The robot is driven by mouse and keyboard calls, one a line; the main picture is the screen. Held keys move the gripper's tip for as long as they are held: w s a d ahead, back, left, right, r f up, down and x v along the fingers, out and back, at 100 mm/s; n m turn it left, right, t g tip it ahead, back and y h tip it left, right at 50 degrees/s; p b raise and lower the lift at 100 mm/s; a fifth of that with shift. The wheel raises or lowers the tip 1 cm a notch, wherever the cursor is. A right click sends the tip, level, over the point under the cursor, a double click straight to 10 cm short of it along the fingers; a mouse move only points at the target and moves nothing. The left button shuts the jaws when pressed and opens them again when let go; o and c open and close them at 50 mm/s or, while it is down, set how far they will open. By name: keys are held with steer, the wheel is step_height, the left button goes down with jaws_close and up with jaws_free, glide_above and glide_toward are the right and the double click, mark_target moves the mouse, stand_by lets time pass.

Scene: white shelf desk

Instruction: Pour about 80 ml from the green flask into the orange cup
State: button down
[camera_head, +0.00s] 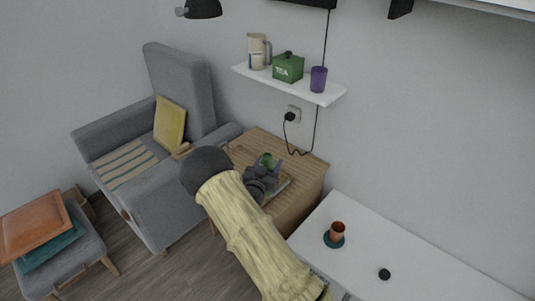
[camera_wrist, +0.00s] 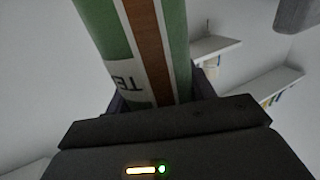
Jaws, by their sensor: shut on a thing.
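The green flask (camera_wrist: 120,30) fills the upper middle of the wrist view, with a brown stripe, white bands and part of some lettering. My gripper (camera_wrist: 158,97) is shut on it, with a finger on each side. In the head view only a small green part of the flask (camera_head: 267,159) shows at my gripper (camera_head: 268,168), over the wooden cabinet. The flask's ends and contents are hidden. The orange cup (camera_head: 337,229) stands upright on a teal coaster (camera_head: 334,241) on the white desk (camera_head: 375,245), to the right of and apart from my gripper.
A small black round thing (camera_head: 384,274) lies on the desk. The wooden cabinet (camera_head: 300,168) stands left of the desk. A wall shelf (camera_head: 325,98) holds a pitcher (camera_head: 257,52), a green tea box (camera_head: 288,68) and a purple cup (camera_head: 318,80). A grey armchair (camera_head: 180,85) is at left.

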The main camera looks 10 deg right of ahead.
steer(key=s+a+f+n+t+y+b, duration=0.1)
steer(key=s+f+n+t+y+b, duration=0.1)
steer(key=s+f, duration=0.6)
steer(key=s+n+y+b, duration=0.1)
steer(key=s+y+b, duration=0.1)
steer(key=s+b, duration=0.1)
steer(key=shift+s+a+y, duration=0.35)
steer(key=shift+y, duration=0.05)
steer(key=shift+w, duration=0.1)
